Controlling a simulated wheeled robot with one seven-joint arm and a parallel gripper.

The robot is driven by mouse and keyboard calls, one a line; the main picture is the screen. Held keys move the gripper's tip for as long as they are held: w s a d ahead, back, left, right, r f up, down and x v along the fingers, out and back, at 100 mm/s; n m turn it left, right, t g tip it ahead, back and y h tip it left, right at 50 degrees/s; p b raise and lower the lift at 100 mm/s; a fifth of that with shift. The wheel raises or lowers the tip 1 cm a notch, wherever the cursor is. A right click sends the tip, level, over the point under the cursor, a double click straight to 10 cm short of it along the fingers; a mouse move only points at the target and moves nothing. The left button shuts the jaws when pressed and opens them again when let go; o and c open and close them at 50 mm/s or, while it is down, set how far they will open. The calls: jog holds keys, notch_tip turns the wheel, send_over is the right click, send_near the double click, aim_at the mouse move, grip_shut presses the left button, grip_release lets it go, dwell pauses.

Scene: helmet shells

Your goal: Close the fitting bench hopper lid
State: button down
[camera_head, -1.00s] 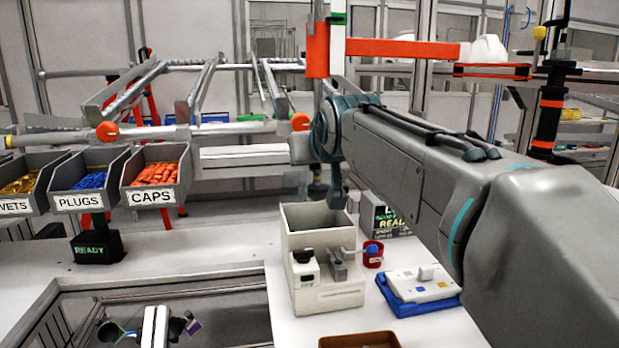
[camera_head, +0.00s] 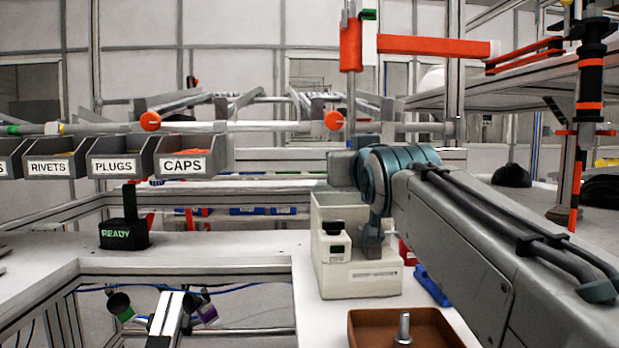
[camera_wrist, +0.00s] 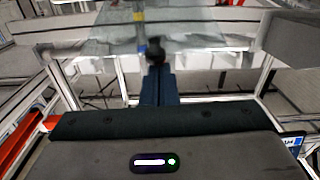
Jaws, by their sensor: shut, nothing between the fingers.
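The cream hopper box (camera_head: 350,240) stands on the white bench, partly behind my arm in the head view. Its top looks open, with no lid seen across it. A translucent panel (camera_wrist: 110,38) spans the top of the wrist view; I cannot tell whether it is the lid. My gripper (camera_wrist: 155,52) shows in the wrist view, its fingers together and empty, with the tips in front of the panel. I cannot tell whether they touch it. In the head view my arm's end is near the hopper's right side, and the fingertips cannot be made out.
A brown tray (camera_head: 408,336) with a metal peg (camera_head: 404,328) lies at the front of the bench. A blue item (camera_head: 432,285) lies right of the hopper. Bins labelled PLUGS (camera_head: 120,166) and CAPS (camera_head: 187,164) hang at left. An orange-red bar (camera_head: 435,46) is above my arm.

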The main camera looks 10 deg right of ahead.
jog(key=shift+s+a+f+b, duration=0.1)
jog(key=shift+s+f+b, duration=0.15)
jog(key=shift+f+b, duration=0.5)
jog(key=shift+s+d+f+b, duration=0.1)
jog(key=shift+s+f+b, duration=0.2)
jog(key=shift+f+b, duration=0.5)
jog(key=shift+s+a+f+b, duration=0.1)
jog(key=shift+s+f+b, duration=0.15)
jog(key=shift+f+b, duration=0.5)
